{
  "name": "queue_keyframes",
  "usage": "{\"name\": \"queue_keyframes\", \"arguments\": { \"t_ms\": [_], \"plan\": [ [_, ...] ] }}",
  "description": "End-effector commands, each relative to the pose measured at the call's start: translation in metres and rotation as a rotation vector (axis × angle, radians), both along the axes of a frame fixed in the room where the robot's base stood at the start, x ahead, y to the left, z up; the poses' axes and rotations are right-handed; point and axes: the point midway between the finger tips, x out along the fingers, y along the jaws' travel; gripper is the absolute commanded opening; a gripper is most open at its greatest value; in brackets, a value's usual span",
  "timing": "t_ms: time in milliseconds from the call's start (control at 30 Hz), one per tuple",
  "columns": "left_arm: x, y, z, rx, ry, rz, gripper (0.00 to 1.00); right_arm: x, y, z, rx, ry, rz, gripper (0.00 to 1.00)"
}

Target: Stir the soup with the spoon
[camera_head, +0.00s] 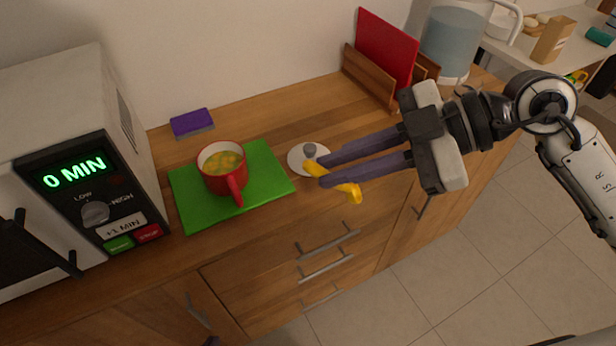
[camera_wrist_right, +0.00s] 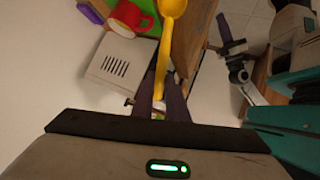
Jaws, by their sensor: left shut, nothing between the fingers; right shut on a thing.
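A red mug (camera_head: 221,168) stands upright on the green board, with yellow soup (camera_head: 222,162) inside. My right gripper (camera_head: 318,171) is shut on the yellow spoon (camera_head: 346,188), to the right of the mug by the counter's front edge. The spoon is apart from the mug. In the right wrist view, the spoon (camera_wrist_right: 164,55) sticks out from between the fingers, its bowl at the top, and the mug (camera_wrist_right: 131,15) is left of it. My left gripper (camera_wrist_right: 225,30) shows in that view, shut and empty; only a dark tip shows at the head view's bottom edge.
The green board (camera_head: 265,170) lies on the wooden counter. A white lid (camera_head: 296,162) with a grey knob is behind my right fingertips. A microwave (camera_head: 60,110) stands left, a purple sponge (camera_head: 192,123) behind the board. A rack with a red board (camera_head: 385,48) and a jug (camera_head: 455,40) stand back right.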

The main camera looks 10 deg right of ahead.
Motion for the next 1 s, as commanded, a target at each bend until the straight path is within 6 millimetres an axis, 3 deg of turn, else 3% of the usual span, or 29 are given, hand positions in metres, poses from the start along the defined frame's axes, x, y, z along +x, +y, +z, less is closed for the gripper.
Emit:
{"name": "queue_keyframes", "arguments": {
  "t_ms": [267,500,600,767,1000],
  "plan": [
    [0.006,0.0,-0.004,-0.001,-0.011,0.001,0.0,-0.016,0.058,0.027,-0.171,0.011,0.288,0.0],
    [0.014,-0.001,-0.005,-0.003,-0.032,0.002,0.0,-0.049,0.107,0.04,-0.42,-0.037,0.668,0.0],
    [0.014,-0.001,-0.009,-0.003,-0.032,0.002,0.0,-0.064,0.119,0.038,-0.555,-0.1,0.855,0.0],
    [0.013,-0.001,-0.017,-0.003,-0.03,0.001,0.0,-0.075,0.112,0.027,-0.778,-0.253,1.102,0.0],
    [0.009,-0.001,-0.025,-0.003,-0.022,0.002,0.0,-0.054,0.067,0.028,-0.967,-0.389,1.183,0.0]
  ]
}}
